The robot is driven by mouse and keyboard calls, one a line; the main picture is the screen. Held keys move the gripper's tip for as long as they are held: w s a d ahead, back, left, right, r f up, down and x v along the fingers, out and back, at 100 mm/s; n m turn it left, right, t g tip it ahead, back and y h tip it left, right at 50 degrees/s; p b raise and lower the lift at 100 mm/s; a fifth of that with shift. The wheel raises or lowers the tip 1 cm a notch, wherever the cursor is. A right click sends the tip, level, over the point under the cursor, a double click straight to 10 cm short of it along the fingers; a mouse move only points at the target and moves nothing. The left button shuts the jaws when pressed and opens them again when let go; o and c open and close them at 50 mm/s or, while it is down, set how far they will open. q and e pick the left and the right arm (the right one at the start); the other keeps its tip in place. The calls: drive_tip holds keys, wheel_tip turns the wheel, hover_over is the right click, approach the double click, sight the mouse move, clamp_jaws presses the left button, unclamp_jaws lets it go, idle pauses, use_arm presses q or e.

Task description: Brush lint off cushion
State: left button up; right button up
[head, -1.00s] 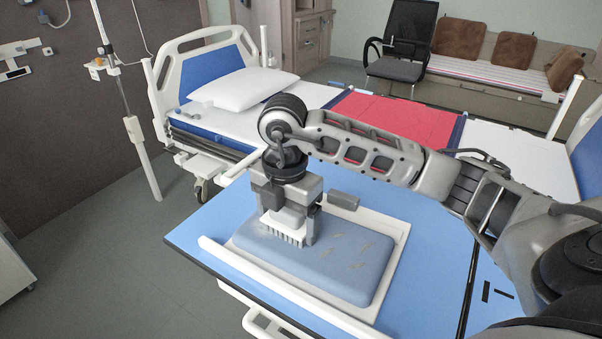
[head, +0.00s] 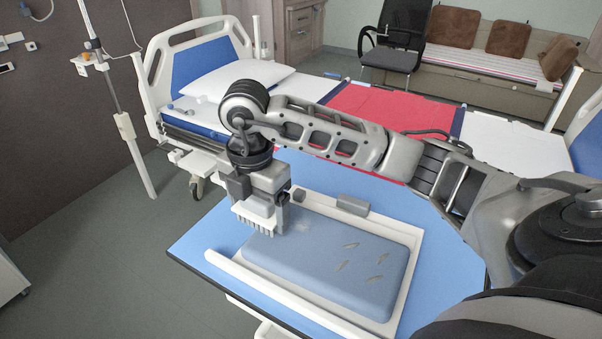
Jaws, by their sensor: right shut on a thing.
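A blue-grey cushion (head: 325,268) lies flat in a shallow white tray (head: 408,290) on a blue tabletop. Several thin brownish lint strips (head: 342,265) lie on the cushion's right half. My right gripper (head: 263,201) points down at the cushion's far left end, shut on a brush (head: 254,222) with pale bristles facing down. The bristles are at or just past the cushion's left edge; I cannot tell whether they touch it. The gripper and brush hide the tray's far left corner. My left gripper is out of view.
A grey block (head: 352,205) sits at the tray's far rim. The blue tabletop (head: 215,229) is bare left of the tray. Beyond it stands a hospital bed with a white pillow (head: 236,83) and red cover (head: 380,115). An IV pole (head: 124,125) stands at left.

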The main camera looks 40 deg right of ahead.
drive_tip(key=shift+s+r+p, duration=0.25)
drive_tip(key=shift+r+p, duration=0.35)
drive_tip(key=shift+r, duration=0.6)
wheel_tip(320, 180, up, 2)
drive_tip(key=shift+w+r+p, duration=0.1)
drive_tip(key=shift+p, duration=0.75)
drive_tip(key=shift+r, duration=0.8)
drive_tip(key=shift+r+p, duration=0.15)
drive_tip(key=shift+p, duration=0.15)
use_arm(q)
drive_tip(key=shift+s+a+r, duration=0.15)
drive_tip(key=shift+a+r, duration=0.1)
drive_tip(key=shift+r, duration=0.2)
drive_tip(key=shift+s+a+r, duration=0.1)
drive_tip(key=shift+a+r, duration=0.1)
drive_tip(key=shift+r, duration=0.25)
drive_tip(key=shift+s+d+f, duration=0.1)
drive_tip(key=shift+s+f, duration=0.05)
use_arm(e)
drive_tip(key=shift+d, duration=0.1)
